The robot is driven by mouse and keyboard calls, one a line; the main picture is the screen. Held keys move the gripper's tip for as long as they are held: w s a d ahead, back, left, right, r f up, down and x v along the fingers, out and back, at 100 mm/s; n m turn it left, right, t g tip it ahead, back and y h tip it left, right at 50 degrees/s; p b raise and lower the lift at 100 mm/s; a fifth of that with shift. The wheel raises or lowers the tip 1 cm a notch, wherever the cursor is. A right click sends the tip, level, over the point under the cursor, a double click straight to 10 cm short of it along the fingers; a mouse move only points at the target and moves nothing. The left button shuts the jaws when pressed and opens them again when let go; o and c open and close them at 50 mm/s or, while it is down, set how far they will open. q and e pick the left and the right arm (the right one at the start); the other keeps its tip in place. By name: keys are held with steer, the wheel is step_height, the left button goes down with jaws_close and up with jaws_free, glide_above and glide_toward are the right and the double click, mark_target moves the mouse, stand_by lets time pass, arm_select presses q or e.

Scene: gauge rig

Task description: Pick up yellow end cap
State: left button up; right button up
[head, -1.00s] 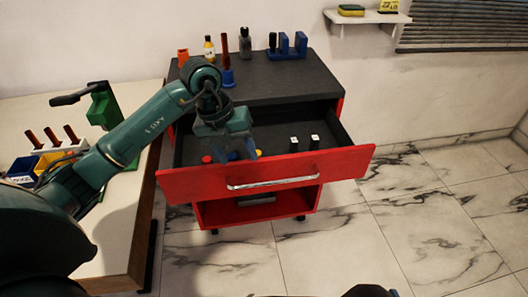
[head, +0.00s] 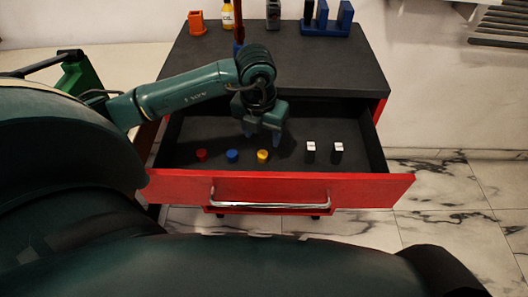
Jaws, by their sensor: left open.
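The yellow end cap (head: 263,156) stands in the open drawer (head: 375,187) of the red cabinet, at the right end of a row of three caps. A blue cap (head: 232,155) and a red cap (head: 201,155) are to its left. My left gripper (head: 263,138) is open and empty, pointing down into the drawer, just above and behind the yellow cap in the picture. I cannot tell its exact height over the drawer floor. My right gripper is not in view.
Two black pieces with white tops (head: 310,152) stand in the drawer to the right. The drawer's red front with its metal handle (head: 270,204) lies nearest me. Orange and blue holders (head: 325,22) and bottles stand on the dark cabinet top (head: 300,70).

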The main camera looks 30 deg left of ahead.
arm_select(q)
steer(key=f, duration=0.7)
steer(key=shift+w+a+f, duration=0.2)
steer(key=shift+w+f, duration=0.15)
